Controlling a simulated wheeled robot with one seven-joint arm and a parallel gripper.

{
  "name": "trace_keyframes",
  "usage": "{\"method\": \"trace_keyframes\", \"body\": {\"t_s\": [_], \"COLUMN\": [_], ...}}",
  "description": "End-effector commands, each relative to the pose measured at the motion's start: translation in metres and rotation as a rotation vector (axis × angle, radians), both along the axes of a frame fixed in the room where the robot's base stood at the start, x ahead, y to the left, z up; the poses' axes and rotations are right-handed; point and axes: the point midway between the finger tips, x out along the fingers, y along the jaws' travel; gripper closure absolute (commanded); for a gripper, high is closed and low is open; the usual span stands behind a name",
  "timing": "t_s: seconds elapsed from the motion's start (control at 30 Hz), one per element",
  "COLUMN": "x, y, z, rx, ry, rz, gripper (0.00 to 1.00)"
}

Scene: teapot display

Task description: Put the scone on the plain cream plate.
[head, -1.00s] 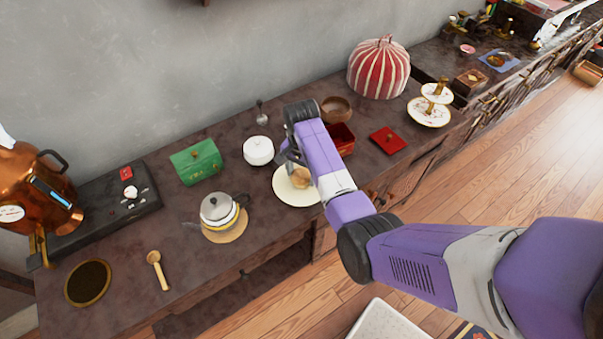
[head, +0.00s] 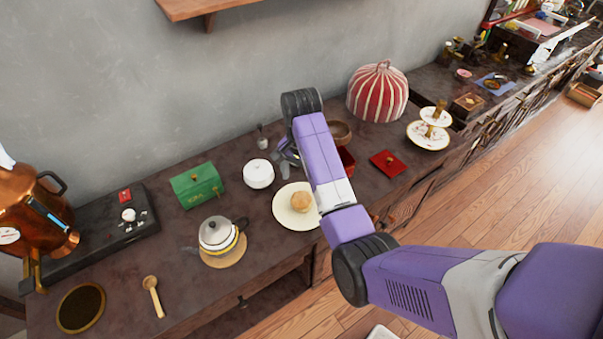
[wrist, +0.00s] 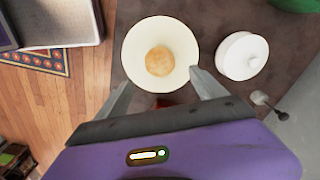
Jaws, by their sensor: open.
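The scone (head: 301,201) is a round golden-brown bun resting on the plain cream plate (head: 283,213), near its middle. In the wrist view the scone (wrist: 160,61) lies inside the rim of the cream plate (wrist: 160,24), with cream showing all round it. My gripper (head: 284,162) is up behind the plate in the head view, partly hidden by my purple arm. In the wrist view its two fingers (wrist: 160,88) stand wide apart with nothing between them, clear of the scone.
A white lidded pot (head: 258,174) stands left of the plate, and a teapot (head: 218,235) sits on a round mat nearer the front. A green box (head: 196,185) is farther left. A red lidded box part (head: 388,163) and a striped cozy (head: 378,93) are to the right.

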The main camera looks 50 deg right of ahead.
Motion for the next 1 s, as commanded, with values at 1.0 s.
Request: {"method": "trace_keyframes", "body": {"t_s": [1.0], "x": [0.008], "y": [-0.005], "z": [0.026], "rx": [-0.022], "ry": [-0.035], "rz": [0.04], "gripper": [0.2]}}
